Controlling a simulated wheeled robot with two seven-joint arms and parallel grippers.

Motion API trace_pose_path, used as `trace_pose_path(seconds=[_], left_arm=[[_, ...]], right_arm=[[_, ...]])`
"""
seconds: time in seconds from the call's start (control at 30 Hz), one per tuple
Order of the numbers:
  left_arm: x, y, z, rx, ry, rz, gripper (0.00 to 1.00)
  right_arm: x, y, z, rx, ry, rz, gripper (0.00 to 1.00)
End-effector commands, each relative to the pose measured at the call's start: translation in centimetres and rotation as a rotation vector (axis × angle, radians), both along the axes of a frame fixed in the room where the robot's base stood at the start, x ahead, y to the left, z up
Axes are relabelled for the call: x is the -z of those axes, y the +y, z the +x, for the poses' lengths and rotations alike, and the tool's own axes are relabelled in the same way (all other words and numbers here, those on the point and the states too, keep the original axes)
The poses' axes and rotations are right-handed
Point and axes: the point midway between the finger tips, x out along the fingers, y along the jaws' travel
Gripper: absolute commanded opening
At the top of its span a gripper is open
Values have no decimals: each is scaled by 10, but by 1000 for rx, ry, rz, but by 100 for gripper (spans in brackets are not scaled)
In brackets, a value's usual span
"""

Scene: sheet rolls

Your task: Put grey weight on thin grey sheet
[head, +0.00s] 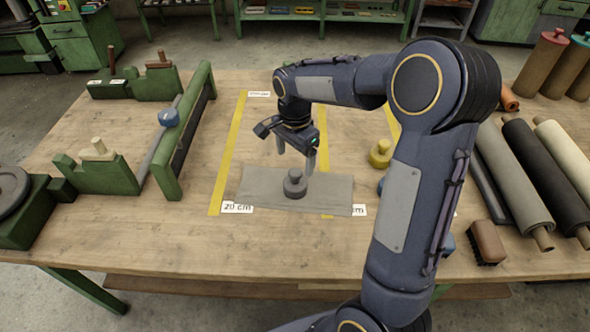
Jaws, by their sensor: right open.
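The grey weight (294,187), a squat disc with a knob on top, stands upright on the thin grey sheet (335,191). The sheet lies flat near the front middle of the wooden table, across the yellow tape lines. My right gripper (295,163) is above and around the weight's knob region, fingers pointing down and spread apart. From this view I cannot tell whether a finger touches the weight. My left gripper does not show.
A yellow weight (380,154) stands right of the sheet, beside my right arm. Several rolls, including a black one (551,182), and a brown brush (486,242) lie at the right. A green frame (183,135) stands at the left. Table is clear front left.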

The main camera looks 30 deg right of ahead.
Motion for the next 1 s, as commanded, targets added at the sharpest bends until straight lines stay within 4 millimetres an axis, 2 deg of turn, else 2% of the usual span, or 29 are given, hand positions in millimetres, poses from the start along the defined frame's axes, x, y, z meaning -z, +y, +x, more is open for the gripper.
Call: trace_pose_path(seconds=[0.1,0.27,0.37,0.47,0.6,0.67,0.8,0.9,1.0], left_arm=[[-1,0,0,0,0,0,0],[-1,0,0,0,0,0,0],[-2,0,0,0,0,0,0],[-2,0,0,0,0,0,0],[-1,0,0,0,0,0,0],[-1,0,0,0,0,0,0],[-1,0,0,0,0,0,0],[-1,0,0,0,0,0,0],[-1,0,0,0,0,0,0]], right_arm=[[-20,0,0,0,-3,1,81],[-35,0,-1,-4,-2,3,81],[-45,1,-13,-51,-23,23,81],[-60,4,-41,-175,-84,70,81],[-80,19,-102,-455,-234,131,81],[-84,28,-129,-584,-310,136,81],[-81,51,-182,-853,-470,104,81],[-72,64,-208,-996,-554,60,81],[-65,73,-223,-1090,-606,22,81]])
